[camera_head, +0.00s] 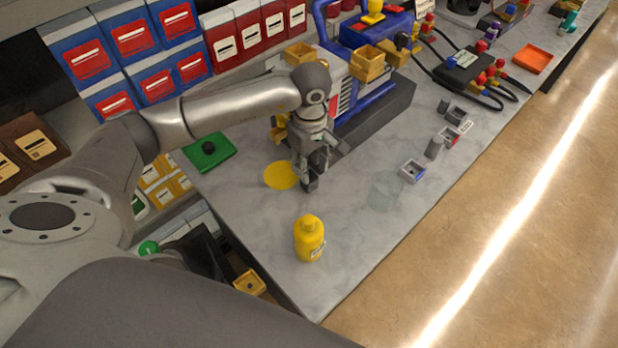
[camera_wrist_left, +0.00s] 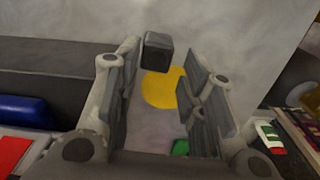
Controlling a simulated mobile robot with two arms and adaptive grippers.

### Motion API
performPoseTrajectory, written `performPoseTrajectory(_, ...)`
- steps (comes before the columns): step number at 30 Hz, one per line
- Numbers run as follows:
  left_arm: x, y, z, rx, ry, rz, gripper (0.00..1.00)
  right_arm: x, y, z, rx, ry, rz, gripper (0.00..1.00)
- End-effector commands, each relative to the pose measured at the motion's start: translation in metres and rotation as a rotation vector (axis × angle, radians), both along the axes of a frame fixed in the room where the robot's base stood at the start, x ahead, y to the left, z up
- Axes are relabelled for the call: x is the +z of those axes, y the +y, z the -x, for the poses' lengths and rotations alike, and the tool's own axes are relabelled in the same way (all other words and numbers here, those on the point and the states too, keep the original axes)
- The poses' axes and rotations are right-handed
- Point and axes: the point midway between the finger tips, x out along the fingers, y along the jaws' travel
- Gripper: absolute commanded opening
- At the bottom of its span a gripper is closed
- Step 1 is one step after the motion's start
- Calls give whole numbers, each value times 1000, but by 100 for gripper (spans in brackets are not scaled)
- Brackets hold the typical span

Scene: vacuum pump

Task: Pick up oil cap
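My left gripper (camera_head: 311,178) points down over the worktop, just right of a flat yellow disc (camera_head: 280,175). In the left wrist view the left gripper (camera_wrist_left: 168,75) is open, with bare worktop and the disc (camera_wrist_left: 163,88) showing between its fingers. A small dark grey block (camera_wrist_left: 158,52) shows by the fingertips; I cannot tell whether a finger touches it. I cannot tell which dark piece is the oil cap. My right gripper is not in view.
A yellow bottle (camera_head: 309,238) stands upright near the worktop's front end. Several small grey parts (camera_head: 411,171) lie to the right. The blue-framed pump (camera_head: 372,93) is behind the gripper. Shelves of red and blue bins (camera_head: 131,37) stand at the left.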

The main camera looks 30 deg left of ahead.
Motion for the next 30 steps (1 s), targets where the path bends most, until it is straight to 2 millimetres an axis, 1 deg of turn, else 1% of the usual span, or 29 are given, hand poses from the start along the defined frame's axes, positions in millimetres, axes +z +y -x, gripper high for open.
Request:
performPoseTrajectory(5, -11, 0, 0, 1, 2, 0, 38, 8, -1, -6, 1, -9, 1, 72)
performPoseTrajectory(11, -36, 1, -1, 1, 5, 1, 38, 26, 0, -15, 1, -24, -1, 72)
performPoseTrajectory(12, -43, 1, -1, 1, 4, 0, 38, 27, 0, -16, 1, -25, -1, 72)
performPoseTrajectory(15, -54, 1, -1, 0, 3, 1, 38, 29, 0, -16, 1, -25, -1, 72)
performPoseTrajectory(18, -58, 1, -2, 0, -1, 0, 38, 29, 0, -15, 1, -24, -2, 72)
performPoseTrajectory(23, -58, 1, -2, 0, -2, 1, 38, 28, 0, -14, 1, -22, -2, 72)
performPoseTrajectory(26, -58, 1, -2, 0, -2, 1, 27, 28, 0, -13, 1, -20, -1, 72)
performPoseTrajectory(30, -58, 1, -2, 0, -2, 1, 9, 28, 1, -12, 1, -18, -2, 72)
